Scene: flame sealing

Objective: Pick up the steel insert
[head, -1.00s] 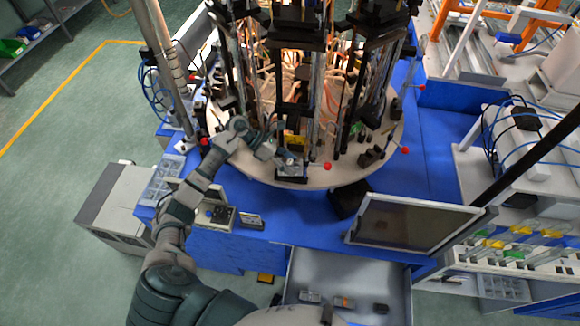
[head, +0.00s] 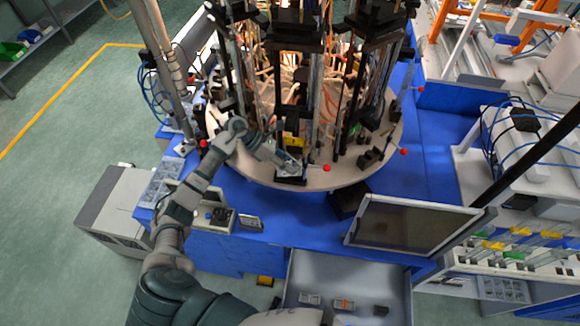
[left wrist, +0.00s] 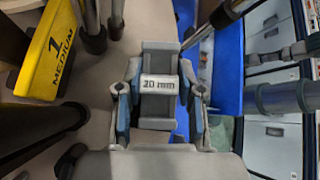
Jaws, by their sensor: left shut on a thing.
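The steel insert (left wrist: 158,62) is a grey block with a white label that looks like "20 mm". It sits between the two fingers of my left gripper (left wrist: 158,98) in the left wrist view, with a finger against each side. In the head view, my left gripper (head: 284,160) is at the front edge of the round table, shut on the insert. The insert is small there and partly hidden by the gripper. A dark fixture (head: 291,180) lies just below it; whether the insert touches it I cannot tell. My right gripper is not in view.
The round table (head: 240,170) carries tall dark fixtures and rods close around the gripper. A yellow "1 MEDIUM" sign (left wrist: 50,48) stands at the left in the left wrist view. A monitor (head: 410,226) and an open drawer (head: 345,275) with small blocks are in front.

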